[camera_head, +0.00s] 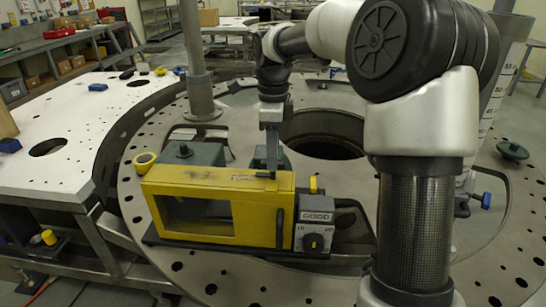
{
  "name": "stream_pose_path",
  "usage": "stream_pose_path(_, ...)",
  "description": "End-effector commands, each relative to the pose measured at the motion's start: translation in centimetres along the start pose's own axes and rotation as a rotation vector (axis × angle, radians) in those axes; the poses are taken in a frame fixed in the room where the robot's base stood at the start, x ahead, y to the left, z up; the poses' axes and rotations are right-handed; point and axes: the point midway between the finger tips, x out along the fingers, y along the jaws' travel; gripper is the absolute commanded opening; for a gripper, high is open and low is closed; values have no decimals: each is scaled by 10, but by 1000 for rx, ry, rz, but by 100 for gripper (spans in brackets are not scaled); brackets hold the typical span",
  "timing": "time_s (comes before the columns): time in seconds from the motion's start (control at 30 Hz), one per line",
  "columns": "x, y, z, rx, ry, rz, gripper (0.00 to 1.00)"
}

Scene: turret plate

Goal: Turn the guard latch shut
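A yellow guard box (194,182) with a dark front window stands on the round metal turret plate (330,284). A dark upright bar (280,228), which looks like the guard latch, is on the right end of its front face. My gripper (272,172) points down at the top right of the guard box, above and behind the bar. Its fingertips are small and seen edge-on, so I cannot tell whether they are open or touching the box.
A grey box with a dark dial (313,242) and a "GOOD" label stands right of the guard. A yellow tape roll (145,161) and a dark green block (192,152) are behind it. A grey post (197,60) rises behind. My arm covers the right side.

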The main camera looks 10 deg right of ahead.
Motion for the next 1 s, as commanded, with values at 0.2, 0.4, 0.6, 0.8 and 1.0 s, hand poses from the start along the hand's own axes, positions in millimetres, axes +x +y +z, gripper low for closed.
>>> stream_pose_path(0.2,8,0,0,-1,-1,1,33)
stream_pose_path(0.4,8,0,0,-1,0,1,29)
stream_pose_path(0.6,7,0,0,-1,0,1,0)
stream_pose_path(0.8,7,0,0,-8,0,0,0)
stream_pose_path(1.0,6,0,1,-65,0,-1,0)
